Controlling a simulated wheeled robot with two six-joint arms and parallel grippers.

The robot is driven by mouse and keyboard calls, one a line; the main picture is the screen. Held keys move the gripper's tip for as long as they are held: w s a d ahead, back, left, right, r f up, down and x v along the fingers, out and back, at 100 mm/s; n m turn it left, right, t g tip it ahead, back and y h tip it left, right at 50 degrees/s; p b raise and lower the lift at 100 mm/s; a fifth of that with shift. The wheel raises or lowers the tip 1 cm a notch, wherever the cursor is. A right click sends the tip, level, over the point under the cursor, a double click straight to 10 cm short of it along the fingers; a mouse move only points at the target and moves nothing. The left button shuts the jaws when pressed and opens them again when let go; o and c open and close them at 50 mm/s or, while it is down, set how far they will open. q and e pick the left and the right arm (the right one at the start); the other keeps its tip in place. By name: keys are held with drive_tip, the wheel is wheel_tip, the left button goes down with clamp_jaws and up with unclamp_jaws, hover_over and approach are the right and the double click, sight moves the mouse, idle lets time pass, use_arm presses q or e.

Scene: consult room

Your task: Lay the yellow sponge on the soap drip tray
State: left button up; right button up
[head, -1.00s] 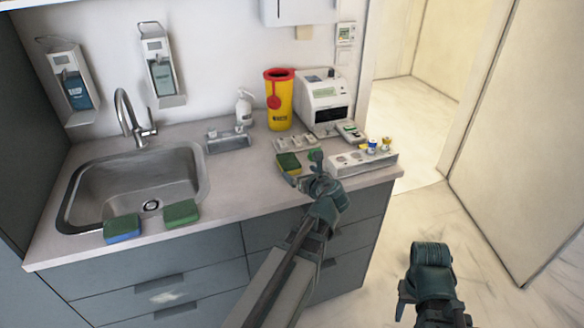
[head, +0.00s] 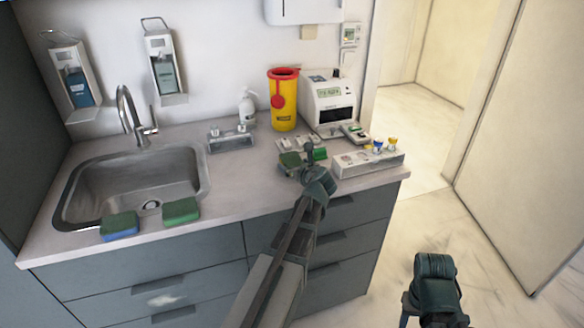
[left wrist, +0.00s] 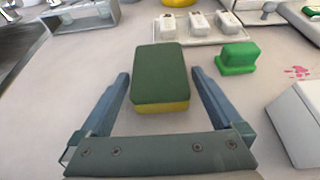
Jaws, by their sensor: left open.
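The yellow sponge (head: 290,160), with a dark green top, lies on the counter; its yellow side shows in the left wrist view (left wrist: 162,108). My left gripper (head: 304,168) is open at the sponge. In the left wrist view its fingers (left wrist: 160,76) stand on either side of the sponge's near part, with small gaps showing. A low grey metal tray (head: 231,145), which looks like the soap drip tray, stands left of the sponge, near a white pump bottle (head: 246,108). My right gripper (head: 434,275) is over the floor at lower right; its jaws cannot be made out.
A blue sponge (head: 119,226) and a green-topped sponge (head: 181,211) lie at the sink's (head: 140,185) front rim. A green block (left wrist: 237,58) is close right of the yellow sponge. A white box (head: 366,163) stands farther right. Counter between sponge and metal tray is mostly clear.

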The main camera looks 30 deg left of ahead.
use_arm(q)
drive_tip(key=shift+x, duration=0.9)
drive_tip(key=shift+d, duration=0.1)
drive_tip(key=shift+s+r, duration=0.1)
drive_tip(key=shift+c, duration=0.2)
